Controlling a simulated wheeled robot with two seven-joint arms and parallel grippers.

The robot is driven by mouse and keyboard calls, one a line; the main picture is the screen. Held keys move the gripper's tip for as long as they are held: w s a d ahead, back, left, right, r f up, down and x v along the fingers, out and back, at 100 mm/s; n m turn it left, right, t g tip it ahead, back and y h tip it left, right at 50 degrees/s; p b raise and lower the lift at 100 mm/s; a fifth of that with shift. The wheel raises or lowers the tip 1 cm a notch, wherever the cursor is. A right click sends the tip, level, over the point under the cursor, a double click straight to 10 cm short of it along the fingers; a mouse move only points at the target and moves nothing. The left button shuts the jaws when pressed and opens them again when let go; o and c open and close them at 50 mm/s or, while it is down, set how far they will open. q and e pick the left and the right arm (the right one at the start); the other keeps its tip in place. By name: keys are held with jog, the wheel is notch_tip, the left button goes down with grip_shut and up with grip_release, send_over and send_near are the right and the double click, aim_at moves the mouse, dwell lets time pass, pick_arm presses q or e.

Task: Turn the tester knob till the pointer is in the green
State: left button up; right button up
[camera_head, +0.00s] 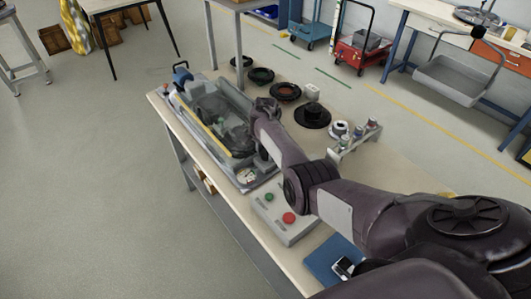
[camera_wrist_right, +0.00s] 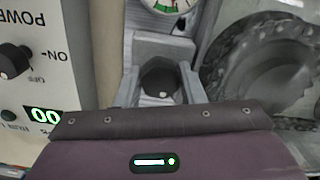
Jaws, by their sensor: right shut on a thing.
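A black ridged knob (camera_wrist_right: 159,76) shows in the wrist view, between the two grey fingers of my right gripper (camera_wrist_right: 161,66), which is shut on it. Just above it, cut by the top edge, is a white dial (camera_wrist_right: 168,4) with green and red marks; I cannot make out where its pointer stands. In the head view my right arm reaches across the bench to my right gripper (camera_head: 266,105), mostly hidden by the arm, beside a grey machine. The knob is hidden there. My left gripper is not in view.
A white panel (camera_wrist_right: 28,70) with POWER switch and lit display stands beside the knob. A button box (camera_head: 270,215) with green and red buttons and a blue mat (camera_head: 322,264) lie nearer on the bench (camera_head: 345,165). Black round parts (camera_head: 312,115) stand behind the arm.

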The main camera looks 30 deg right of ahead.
jog(key=shift+m, duration=1)
jog(key=o, duration=1)
jog(key=shift+c, duration=0.2)
jog(key=shift+o, duration=0.2)
jog(key=shift+r, duration=0.1)
